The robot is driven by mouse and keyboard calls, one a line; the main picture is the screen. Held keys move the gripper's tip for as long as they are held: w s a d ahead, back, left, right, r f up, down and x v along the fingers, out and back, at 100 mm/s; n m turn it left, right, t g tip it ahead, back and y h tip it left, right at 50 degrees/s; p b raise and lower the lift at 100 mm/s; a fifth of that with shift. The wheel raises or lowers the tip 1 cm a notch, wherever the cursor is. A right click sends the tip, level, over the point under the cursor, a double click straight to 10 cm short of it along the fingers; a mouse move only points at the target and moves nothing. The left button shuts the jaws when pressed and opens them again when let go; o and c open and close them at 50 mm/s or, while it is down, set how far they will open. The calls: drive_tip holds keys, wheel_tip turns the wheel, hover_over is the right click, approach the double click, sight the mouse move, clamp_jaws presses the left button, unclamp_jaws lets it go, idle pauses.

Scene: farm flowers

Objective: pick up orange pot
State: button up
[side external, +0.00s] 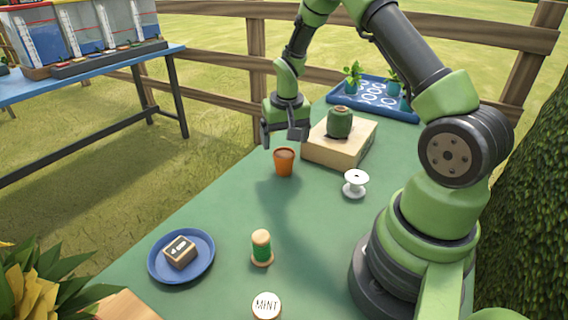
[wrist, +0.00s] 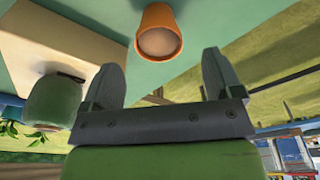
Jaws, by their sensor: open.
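The orange pot (side external: 284,161) stands upright on the green table, near its far left edge. In the wrist view the orange pot (wrist: 158,36) lies just beyond my fingertips, roughly in line with the gap between them. My gripper (side external: 285,138) hangs above the pot in the side view, apart from it. In the wrist view the two fingers of my gripper (wrist: 163,62) are spread wide with nothing between them.
A wooden box (side external: 325,155) with a green jar (side external: 339,122) stands close right of the pot. A white spool (side external: 355,184), green spool (side external: 262,248), blue plate (side external: 158,272), MINT disc (side external: 267,305) and blue tray (side external: 412,115) share the green table (side external: 210,215).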

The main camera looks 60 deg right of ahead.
sight(284, 157)
drive_tip(key=f, duration=0.5)
drive_tip(key=shift+w+d+f, duration=0.25)
drive_tip(key=shift+d+f, duration=0.05)
drive_tip(key=shift+f, duration=0.1)
drive_tip(key=shift+c, duration=0.2)
drive_tip(key=c, duration=1)
